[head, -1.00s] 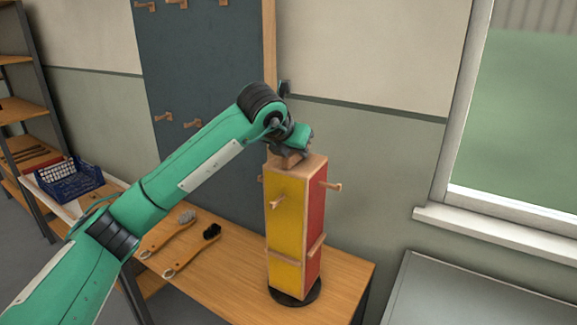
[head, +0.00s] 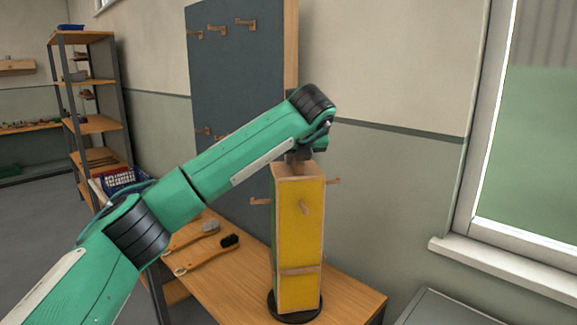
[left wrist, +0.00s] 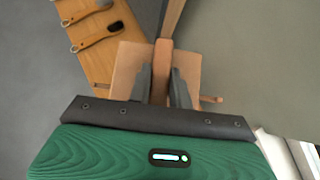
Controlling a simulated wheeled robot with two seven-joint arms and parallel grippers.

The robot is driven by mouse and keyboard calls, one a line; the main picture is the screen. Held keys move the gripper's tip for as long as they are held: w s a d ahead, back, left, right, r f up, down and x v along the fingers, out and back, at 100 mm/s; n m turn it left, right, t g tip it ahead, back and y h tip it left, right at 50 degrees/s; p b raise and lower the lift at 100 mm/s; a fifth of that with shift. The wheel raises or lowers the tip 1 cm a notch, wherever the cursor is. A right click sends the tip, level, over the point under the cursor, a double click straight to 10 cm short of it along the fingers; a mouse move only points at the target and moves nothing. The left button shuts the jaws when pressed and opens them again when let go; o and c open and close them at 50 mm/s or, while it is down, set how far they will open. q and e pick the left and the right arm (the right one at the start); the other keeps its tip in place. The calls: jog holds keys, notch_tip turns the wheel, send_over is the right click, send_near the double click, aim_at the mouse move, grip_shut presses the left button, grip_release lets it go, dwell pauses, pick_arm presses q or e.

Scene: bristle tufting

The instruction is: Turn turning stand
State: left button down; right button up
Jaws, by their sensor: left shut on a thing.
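The turning stand (head: 300,235) is a tall upright box with wooden edges on a round black base (head: 294,306). Its yellow face points toward me, with a peg and a low ledge; a narrow green face shows at its left edge. Pegs stick out at both sides. My left gripper (head: 300,157) is at the top of the stand, shut on its wooden top handle (left wrist: 161,72). In the left wrist view the two dark fingers of the left gripper (left wrist: 160,86) flank that handle above the stand's square top (left wrist: 128,68). My right gripper is not in view.
The stand is on a wooden table (head: 345,292), with two brushes (head: 205,257) lying to its left. A dark pegboard (head: 235,90) stands behind. A shelf rack (head: 98,125) with a blue basket (head: 118,179) is at left, a window at right.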

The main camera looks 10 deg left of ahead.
pick_arm(q)
jog(key=shift+d+n+g+y+b, duration=0.1)
jog(key=shift+n+g+y+b, duration=0.25)
jog(key=shift+n+y, duration=0.5)
jog(key=shift+r+n+g+y, duration=0.1)
jog(key=shift+n+g+y, duration=0.35)
jog(key=shift+n, duration=0.6)
jog(key=shift+r+n+g+y+p, duration=0.1)
jog(key=shift+n+g+y+p, duration=0.35)
jog(key=shift+n, duration=0.45)
jog(key=shift+n+g+y+p, duration=0.25)
jog(key=shift+n+p, duration=0.1)
jog(key=shift+n, duration=0.05)
jog(key=n+g+y+p, duration=0.1)
jog(key=n+g+p, duration=0.1)
jog(key=p, duration=0.3)
jog(key=shift+r+n, duration=0.15)
jog(key=shift+n, duration=0.55)
jog(key=n+g+p, duration=0.1)
jog(key=p, duration=0.2)
jog(key=shift+y, duration=0.3)
jog(key=shift+f+n+g+p, duration=0.35)
jog(key=shift+n+g+p, duration=0.25)
jog(key=shift+p, duration=1)
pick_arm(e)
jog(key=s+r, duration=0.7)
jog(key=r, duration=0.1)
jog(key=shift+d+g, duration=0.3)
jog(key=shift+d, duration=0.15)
